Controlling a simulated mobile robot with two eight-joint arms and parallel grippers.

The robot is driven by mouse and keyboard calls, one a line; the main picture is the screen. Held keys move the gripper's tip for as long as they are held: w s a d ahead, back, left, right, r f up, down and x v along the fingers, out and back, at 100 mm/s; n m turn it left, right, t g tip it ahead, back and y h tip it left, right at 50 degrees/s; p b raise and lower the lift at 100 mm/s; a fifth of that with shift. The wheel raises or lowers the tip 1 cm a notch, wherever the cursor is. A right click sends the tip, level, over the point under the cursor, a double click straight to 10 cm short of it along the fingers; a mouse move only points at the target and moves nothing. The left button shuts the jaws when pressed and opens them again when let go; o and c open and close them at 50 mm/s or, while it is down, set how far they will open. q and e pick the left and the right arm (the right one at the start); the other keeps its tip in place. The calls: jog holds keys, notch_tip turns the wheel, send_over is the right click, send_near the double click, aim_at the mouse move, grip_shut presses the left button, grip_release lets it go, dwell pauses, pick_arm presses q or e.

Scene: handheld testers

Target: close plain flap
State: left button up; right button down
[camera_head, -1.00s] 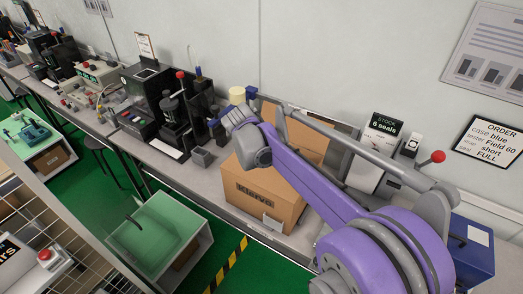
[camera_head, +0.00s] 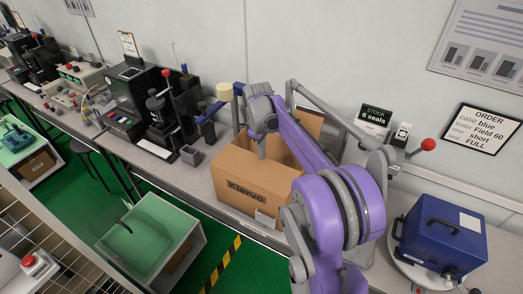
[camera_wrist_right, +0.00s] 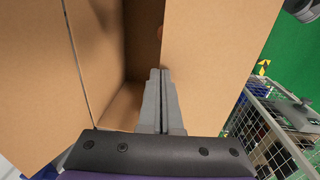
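The open cardboard box (camera_head: 238,190), printed "Klervo", stands on the bench. A tall brown flap (camera_head: 308,121) stands up at its back right. I cannot tell for sure which flap is the plain one. My right gripper (camera_head: 262,150) is over the box opening, pointing down. In the right wrist view, its grey fingers (camera_wrist_right: 161,75) are together with nothing visible between them. They overlap the dark opening, beside the edge of a brown cardboard panel (camera_wrist_right: 210,70); contact cannot be told. My left gripper is not in view.
A blue case (camera_head: 440,235) stands on a round plate at the right. A black press (camera_head: 165,115) and a small grey block (camera_head: 191,155) are left of the box. An order sign (camera_head: 486,136) hangs on the wall. A "6 seals" stock sign (camera_head: 376,117) stands behind.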

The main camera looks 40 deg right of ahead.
dwell(0.6)
jog(key=shift+r+p, duration=0.35)
jog(key=shift+r, duration=0.25)
jog(key=shift+w+r+p, duration=0.1)
jog(key=shift+r+p, duration=0.2)
jog(key=shift+r, duration=0.25)
jog(key=r+p, duration=0.1)
jog(key=r, duration=0.2)
jog(key=shift+w+a+r+p, duration=0.1)
jog(key=shift+a+r+p, duration=0.1)
jog(key=shift+p, duration=0.1)
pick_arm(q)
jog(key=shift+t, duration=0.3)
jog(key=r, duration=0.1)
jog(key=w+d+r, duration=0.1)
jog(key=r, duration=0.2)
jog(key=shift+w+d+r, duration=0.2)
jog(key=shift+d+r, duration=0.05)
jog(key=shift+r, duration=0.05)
pick_arm(e)
notch_tip(320, 180, up, 10)
jog(key=shift+d+f, duration=0.2)
jog(key=shift+d, duration=0.1)
jog(key=shift+a, duration=0.1)
